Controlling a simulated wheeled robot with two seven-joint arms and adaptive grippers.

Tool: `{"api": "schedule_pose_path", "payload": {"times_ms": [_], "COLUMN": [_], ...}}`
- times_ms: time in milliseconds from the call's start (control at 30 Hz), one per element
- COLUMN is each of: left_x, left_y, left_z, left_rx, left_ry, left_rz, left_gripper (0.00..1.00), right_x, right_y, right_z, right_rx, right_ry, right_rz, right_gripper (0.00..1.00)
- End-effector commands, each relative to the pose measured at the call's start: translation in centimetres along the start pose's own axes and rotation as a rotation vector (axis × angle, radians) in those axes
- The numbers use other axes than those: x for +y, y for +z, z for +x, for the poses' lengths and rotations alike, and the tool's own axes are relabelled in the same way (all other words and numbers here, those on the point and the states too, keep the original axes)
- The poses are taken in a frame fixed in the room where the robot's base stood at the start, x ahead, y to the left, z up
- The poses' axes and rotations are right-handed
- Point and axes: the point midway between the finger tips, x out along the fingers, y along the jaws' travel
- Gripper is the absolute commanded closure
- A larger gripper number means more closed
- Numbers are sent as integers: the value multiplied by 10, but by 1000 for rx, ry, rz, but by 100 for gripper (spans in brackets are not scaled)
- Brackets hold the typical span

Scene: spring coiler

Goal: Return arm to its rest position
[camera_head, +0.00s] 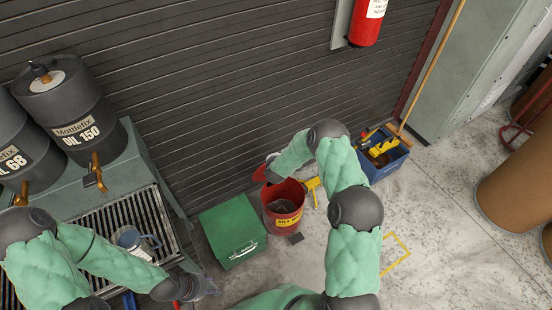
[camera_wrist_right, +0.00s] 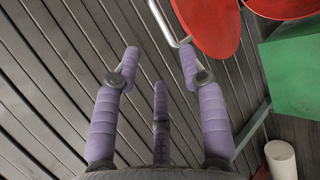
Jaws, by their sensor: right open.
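My right arm, in a green padded sleeve, reaches up and over the red bucket. Its gripper is mostly hidden behind the forearm in the head view, with a grey part (camera_head: 272,159) showing by the red lid (camera_head: 260,173). In the right wrist view, my right gripper (camera_wrist_right: 159,56) has its purple fingers spread with nothing between them. The red lid (camera_wrist_right: 212,22) and a metal handle (camera_wrist_right: 163,22) are close to its right finger; I cannot tell if they touch. My left gripper (camera_head: 197,289) is low at the left, below the grated bench; its fingers are unclear.
The open red bucket (camera_head: 284,220) stands beside a green box (camera_head: 232,230). A blue tool crate (camera_head: 385,163) is right of it. A grey mug (camera_head: 130,238) sits on the grate near my left forearm. Oil drums (camera_head: 75,115) stand behind. The ribbed wall (camera_head: 215,75) is close behind the bucket.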

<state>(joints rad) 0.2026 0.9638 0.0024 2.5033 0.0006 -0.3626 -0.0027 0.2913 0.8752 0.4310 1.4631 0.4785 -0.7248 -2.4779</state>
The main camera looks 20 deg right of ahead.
Motion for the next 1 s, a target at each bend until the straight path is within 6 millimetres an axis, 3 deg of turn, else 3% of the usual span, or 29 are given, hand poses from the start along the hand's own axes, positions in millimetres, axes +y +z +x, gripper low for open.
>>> {"api": "schedule_pose_path", "payload": {"times_ms": [433, 567, 767, 1000], "left_x": [0, 0, 0, 0], "left_y": [0, 0, 0, 0], "left_z": [0, 0, 0, 0], "left_rx": [0, 0, 0, 0], "left_ry": [0, 0, 0, 0], "left_rz": [0, 0, 0, 0], "left_gripper": [60, 60, 60, 60], "right_x": [0, -8, -46, -101], "right_y": [0, -10, -46, -91], "right_z": [0, -5, -33, -86], "right_rx": [2, 30, 134, 220], "right_ry": [-1, -18, -119, -327], "right_rz": [3, 57, 310, 677], "right_gripper": [58, 58, 58, 58]}}
